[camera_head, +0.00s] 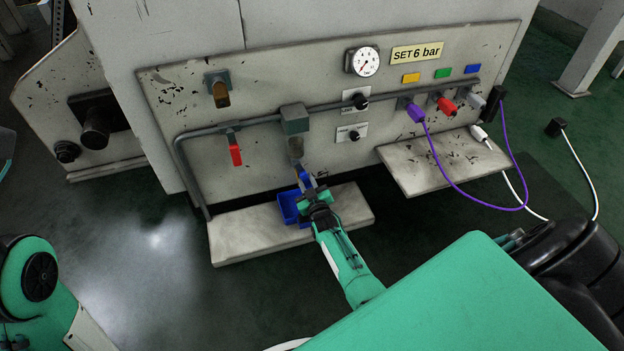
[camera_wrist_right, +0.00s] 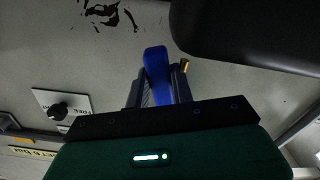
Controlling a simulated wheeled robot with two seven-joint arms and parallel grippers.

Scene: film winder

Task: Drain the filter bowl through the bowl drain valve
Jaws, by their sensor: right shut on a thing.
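The filter unit (camera_head: 294,118) is a grey block on the pipe of the panel, with a smoky filter bowl (camera_head: 296,146) hanging below it. My right gripper (camera_head: 305,180) is just under the bowl, its arm reaching up from below. It is shut on a blue handle, apparently the bowl drain valve's, which shows between the fingers in the right wrist view (camera_wrist_right: 157,68). A small brass-coloured piece (camera_wrist_right: 184,66) shows beside the fingers there. The valve body is mostly hidden by the gripper. My left gripper is out of view.
A blue tray (camera_head: 287,208) sits on the low shelf (camera_head: 235,236) below the bowl, partly behind my right gripper. A red lever (camera_head: 235,153) hangs to the left. A gauge (camera_head: 363,61) and a purple hose (camera_head: 438,165) are to the right.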

